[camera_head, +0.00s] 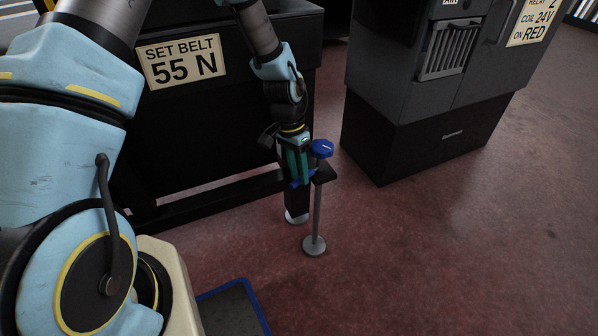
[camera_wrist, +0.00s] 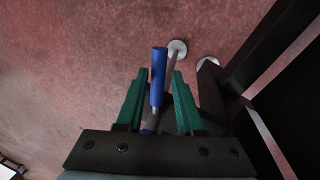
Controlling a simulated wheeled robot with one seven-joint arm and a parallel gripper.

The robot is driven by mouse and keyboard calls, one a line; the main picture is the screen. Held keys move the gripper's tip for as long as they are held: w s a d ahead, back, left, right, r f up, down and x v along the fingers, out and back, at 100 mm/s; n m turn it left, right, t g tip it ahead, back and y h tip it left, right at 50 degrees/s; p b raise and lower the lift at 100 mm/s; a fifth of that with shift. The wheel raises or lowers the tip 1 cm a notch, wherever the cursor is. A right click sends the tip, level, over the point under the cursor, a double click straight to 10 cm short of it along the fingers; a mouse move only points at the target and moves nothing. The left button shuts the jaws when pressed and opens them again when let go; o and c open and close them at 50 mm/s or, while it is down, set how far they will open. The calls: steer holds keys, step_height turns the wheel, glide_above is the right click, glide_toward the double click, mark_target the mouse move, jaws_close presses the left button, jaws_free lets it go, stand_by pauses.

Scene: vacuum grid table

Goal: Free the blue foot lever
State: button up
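The blue foot lever (camera_wrist: 158,78) shows in the wrist view as a blue bar on a grey rod. It lies between the two green fingers of my gripper (camera_wrist: 160,75), with a narrow gap on each side. Its blue end reaches past the fingertips. In the head view my gripper (camera_head: 298,178) points down at the machine's corner, and only bits of blue show around the fingers. A blue knob (camera_head: 322,148) sits beside it on a black bracket. A grey post runs from the bracket down to a round foot (camera_head: 314,246).
A second round foot (camera_head: 297,217) stands behind the post. The dark machine with the "SET BELT 55 N" sign (camera_head: 184,60) is behind my arm. A dark cabinet (camera_head: 420,135) stands to the right. A blue-edged mat (camera_head: 230,308) lies in front. The red floor at right is clear.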

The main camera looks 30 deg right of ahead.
steer(key=shift+o, duration=1)
steer(key=shift+r, duration=0.1)
step_height(320, 180, up, 10)
steer(key=w+p, duration=0.2)
steer(key=shift+a+r, duration=0.2)
steer(key=shift+a, duration=0.05)
